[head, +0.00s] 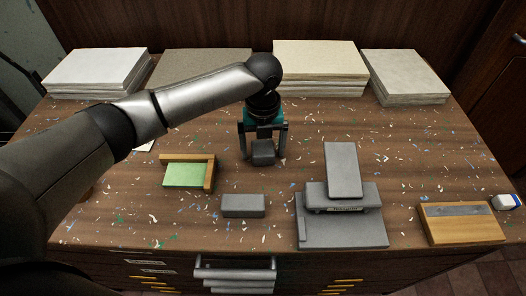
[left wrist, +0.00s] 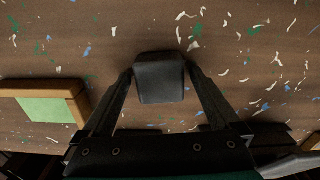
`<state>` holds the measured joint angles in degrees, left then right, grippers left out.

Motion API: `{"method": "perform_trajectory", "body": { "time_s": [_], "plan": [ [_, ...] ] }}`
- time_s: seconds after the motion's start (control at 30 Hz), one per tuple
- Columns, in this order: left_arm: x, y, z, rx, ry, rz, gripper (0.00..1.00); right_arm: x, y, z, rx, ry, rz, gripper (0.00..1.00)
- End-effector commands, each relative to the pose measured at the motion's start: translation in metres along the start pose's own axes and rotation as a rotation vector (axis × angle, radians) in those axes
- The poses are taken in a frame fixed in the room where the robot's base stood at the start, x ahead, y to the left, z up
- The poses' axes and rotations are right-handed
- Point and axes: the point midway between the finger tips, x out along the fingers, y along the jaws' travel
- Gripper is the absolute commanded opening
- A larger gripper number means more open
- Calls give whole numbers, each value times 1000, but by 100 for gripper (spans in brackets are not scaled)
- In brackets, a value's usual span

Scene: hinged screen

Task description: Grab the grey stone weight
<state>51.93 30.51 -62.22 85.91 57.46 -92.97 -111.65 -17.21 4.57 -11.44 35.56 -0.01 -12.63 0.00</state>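A small dark grey block, the likely stone weight (head: 263,152), stands on the table near the middle. It also shows in the left wrist view (left wrist: 160,80). My left gripper (head: 263,153) points down over it, with one finger on each side. In the head view a narrow gap seems to show between block and fingers; in the left wrist view the tips (left wrist: 160,70) lie close to its sides. A second grey block (head: 243,205) lies nearer the front edge. My right gripper is in neither view.
A grey hinged device (head: 345,195) with a raised plate stands right of the front block. A green pad in a wooden corner frame (head: 209,173) lies left. Paper stacks (head: 320,68) line the back.

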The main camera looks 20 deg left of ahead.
Motion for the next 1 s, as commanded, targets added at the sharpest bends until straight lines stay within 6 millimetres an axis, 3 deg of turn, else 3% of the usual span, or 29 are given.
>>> {"method": "perform_trajectory", "body": {
  "time_s": [0.07,0.8,1.0],
  "plan": [
    [0,0,0,0,0,0,85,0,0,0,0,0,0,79],
    [-1,0,0,-1,0,0,2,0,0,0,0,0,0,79],
    [-2,0,1,-1,-2,-1,0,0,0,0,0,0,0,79]
  ]
}}
